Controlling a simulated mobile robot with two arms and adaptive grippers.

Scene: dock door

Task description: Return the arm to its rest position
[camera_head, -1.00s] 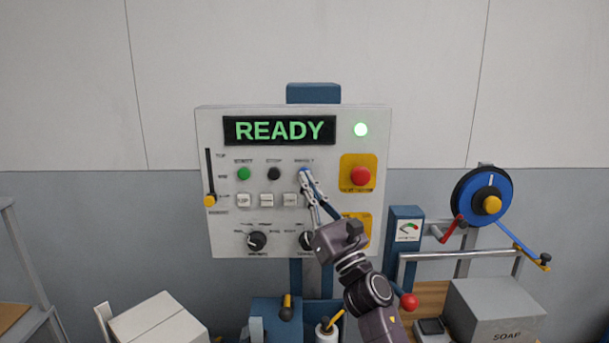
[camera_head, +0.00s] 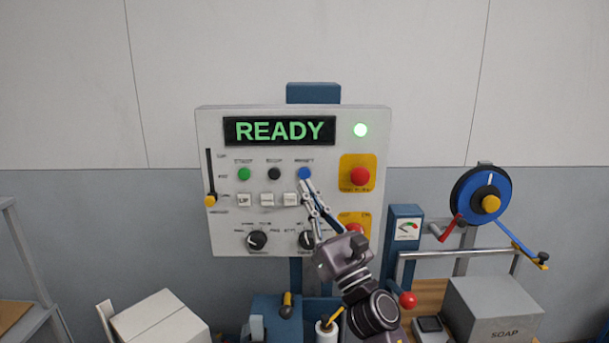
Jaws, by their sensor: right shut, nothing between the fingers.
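My right gripper (camera_head: 304,184) is shut and empty, with its fingertips just below the blue button (camera_head: 304,173) in the picture. I cannot tell whether the fingertips touch the panel. My right arm comes up from the bottom and covers part of the panel's lower right, including part of a lower yellow plate with a red part. My left gripper is not in view.
A red mushroom button (camera_head: 360,176) sits on a yellow plate. Right of the panel are a gauge box (camera_head: 406,230), a blue reel (camera_head: 467,190) and a SOAP box (camera_head: 495,310). A pale carton (camera_head: 160,322) stands lower left. The wall above is clear.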

